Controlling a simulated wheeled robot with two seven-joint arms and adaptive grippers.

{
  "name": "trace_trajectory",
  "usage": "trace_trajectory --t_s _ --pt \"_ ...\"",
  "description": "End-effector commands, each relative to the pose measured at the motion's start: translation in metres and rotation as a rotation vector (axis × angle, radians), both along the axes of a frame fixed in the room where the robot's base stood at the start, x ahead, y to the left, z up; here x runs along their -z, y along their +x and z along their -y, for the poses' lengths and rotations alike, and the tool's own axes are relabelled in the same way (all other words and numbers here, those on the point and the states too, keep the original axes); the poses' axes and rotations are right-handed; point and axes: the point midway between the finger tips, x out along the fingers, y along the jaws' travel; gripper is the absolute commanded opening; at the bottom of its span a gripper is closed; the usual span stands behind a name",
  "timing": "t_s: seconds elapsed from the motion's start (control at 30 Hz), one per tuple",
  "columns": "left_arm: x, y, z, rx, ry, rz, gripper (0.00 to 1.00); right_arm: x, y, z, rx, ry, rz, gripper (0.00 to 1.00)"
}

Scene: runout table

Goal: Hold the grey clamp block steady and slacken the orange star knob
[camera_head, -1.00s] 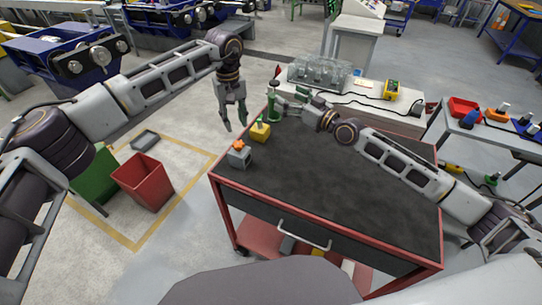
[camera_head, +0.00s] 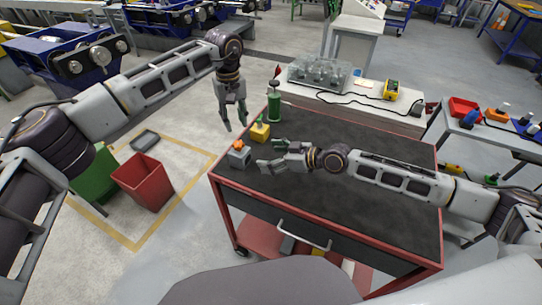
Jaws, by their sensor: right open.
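The grey clamp block (camera_head: 240,159) sits near the left edge of the dark table top. The orange star knob (camera_head: 239,145) is on top of it. My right gripper (camera_head: 268,155) is open and empty, its fingers pointing left towards the block and a short way to its right. It looks apart from the block. My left gripper (camera_head: 235,123) hangs pointing down above and behind the block, near the table's far left edge. Its fingers are apart with nothing between them.
A yellow object (camera_head: 260,132) stands just behind the block, and a green bottle (camera_head: 274,106) stands at the table's far corner. The dark table top (camera_head: 330,215) is clear in front of my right arm. A red bin (camera_head: 143,182) stands on the floor at left.

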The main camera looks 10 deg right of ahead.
Motion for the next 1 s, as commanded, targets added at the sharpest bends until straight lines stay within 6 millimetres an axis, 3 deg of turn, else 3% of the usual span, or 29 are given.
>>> trace_trajectory --t_s 0.53,1.0 --pt "0.0 0.0 0.0 0.0 0.0 0.0 0.36 0.002 0.004 -0.005 0.0 0.002 0.001 0.83" --pt "0.0 0.0 0.0 0.0 0.0 0.0 0.36 0.015 0.022 -0.03 0.001 0.003 0.001 0.83"
